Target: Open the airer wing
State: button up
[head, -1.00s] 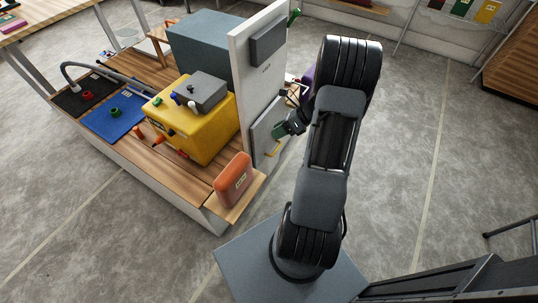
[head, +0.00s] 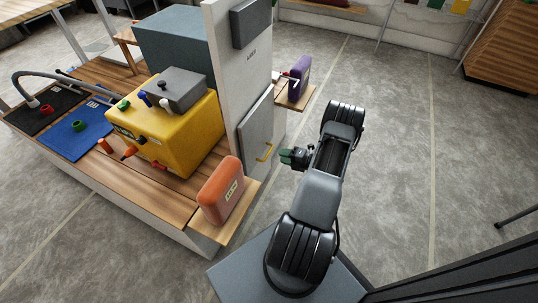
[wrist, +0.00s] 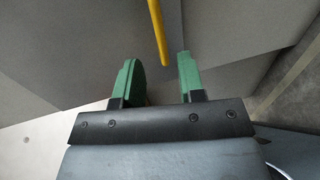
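The airer wing seems to be the flat grey panel (head: 256,130) on the side of the white upright board, lying close against it. A yellow handle (head: 265,153) sits near its lower edge. My gripper (head: 288,157), with green fingers, is just right of the handle in the head view. In the wrist view the handle (wrist: 157,32) comes down from the top, its lower end appearing between the two fingertips (wrist: 157,62). The fingers stand apart with nothing clamped. Whether the handle is at fingertip depth I cannot tell.
An orange case (head: 221,190) stands on the bench corner, left of my arm. A purple object (head: 299,76) stands on a small wooden shelf (head: 296,97) behind the panel. A yellow box (head: 168,130) sits on the bench. The floor to the right is open.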

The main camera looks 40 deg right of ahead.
aim_at(269, 152)
jog(key=b+x, duration=0.2)
jog(key=x, duration=0.5)
jog(key=shift+w+a+f, duration=0.1)
jog(key=shift+w+a, duration=0.1)
jog(key=shift+w, duration=0.1)
grip_shut()
